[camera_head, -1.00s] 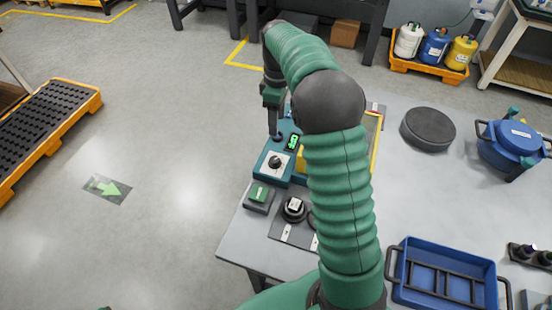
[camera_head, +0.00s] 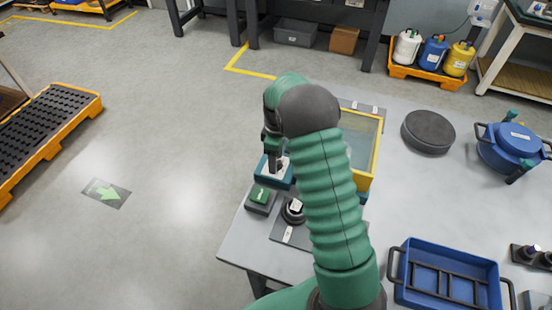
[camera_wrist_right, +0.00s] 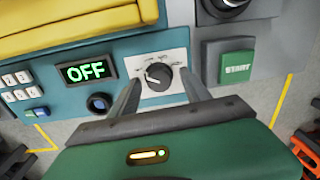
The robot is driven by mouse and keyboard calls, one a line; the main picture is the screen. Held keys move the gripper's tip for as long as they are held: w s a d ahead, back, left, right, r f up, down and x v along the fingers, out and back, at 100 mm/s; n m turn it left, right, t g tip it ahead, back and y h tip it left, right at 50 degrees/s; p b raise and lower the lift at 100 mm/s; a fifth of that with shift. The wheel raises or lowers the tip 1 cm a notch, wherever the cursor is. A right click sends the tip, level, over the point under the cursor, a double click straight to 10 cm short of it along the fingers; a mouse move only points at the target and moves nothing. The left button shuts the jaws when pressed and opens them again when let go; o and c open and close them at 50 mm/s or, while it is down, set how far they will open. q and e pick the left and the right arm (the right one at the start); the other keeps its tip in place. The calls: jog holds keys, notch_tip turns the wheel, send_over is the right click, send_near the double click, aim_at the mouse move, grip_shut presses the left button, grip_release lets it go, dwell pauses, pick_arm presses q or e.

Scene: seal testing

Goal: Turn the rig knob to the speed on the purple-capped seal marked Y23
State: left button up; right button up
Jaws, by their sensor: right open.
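The rig's black knob (camera_wrist_right: 158,76) sits on a white dial plate with small marks too fine to read. My right gripper (camera_wrist_right: 161,83) is open, with one finger on each side of the knob; contact is unclear. The rig's display (camera_wrist_right: 87,71) reads OFF in green. In the head view my right gripper (camera_head: 273,160) is over the teal rig panel (camera_head: 262,179) and hides the knob. A dark round seal part (camera_head: 293,211) with a white label lies on the grey mat; its writing is unreadable. I cannot make out a purple cap or Y23.
A green START button (camera_wrist_right: 237,68) sits beside the dial. The yellow-edged tank (camera_head: 376,148) is behind my arm. A blue tray (camera_head: 408,296), a dark disc (camera_head: 428,130) and a blue pot (camera_head: 512,140) stand on the table's right. More dark parts (camera_head: 530,256) are at the right edge.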

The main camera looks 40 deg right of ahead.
jog(key=shift+c, duration=1.2)
jog(key=shift+d, duration=0.2)
grip_shut()
